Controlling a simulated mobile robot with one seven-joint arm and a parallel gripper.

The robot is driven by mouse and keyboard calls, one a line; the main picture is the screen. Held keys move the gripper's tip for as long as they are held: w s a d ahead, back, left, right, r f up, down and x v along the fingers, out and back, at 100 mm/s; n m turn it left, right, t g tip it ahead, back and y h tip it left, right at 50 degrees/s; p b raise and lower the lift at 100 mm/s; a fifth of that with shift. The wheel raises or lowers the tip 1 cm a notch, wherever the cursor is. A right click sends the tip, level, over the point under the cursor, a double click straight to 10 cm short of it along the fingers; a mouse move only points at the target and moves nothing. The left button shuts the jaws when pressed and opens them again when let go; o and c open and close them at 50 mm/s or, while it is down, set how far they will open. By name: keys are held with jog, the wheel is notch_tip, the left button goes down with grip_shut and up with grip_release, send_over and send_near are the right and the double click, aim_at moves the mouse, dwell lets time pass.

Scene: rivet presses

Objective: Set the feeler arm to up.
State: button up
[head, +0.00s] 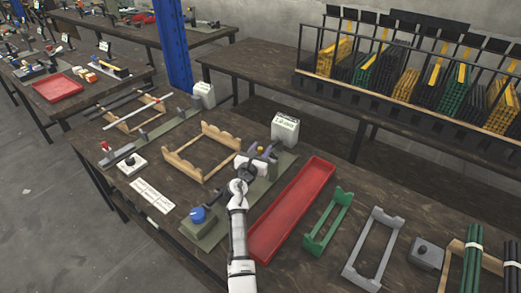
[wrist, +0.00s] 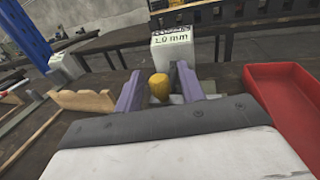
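My gripper (head: 257,155) is over the grey-green base plate (head: 207,237) of a press on the near bench. In the wrist view my gripper (wrist: 159,84) is open, with its two purple fingers apart. A yellow knob (wrist: 159,87) stands between them, with a gap visible on each side. The knob also shows as a small yellow spot in the head view (head: 260,149). It looks like the end of the feeler arm; the rest of the arm is hidden by my gripper, and its setting cannot be told. A blue knob (head: 197,214) sits at the plate's near end.
A white box marked 1.0 mm (head: 285,130) stands just beyond my gripper. A long red tray (head: 262,246) lies to the right, a wooden rack (head: 185,172) to the left. Green (head: 312,244) and grey (head: 352,272) racks stand farther right. A label card (head: 152,195) lies at left.

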jog(key=shift+c, duration=0.5)
grip_shut()
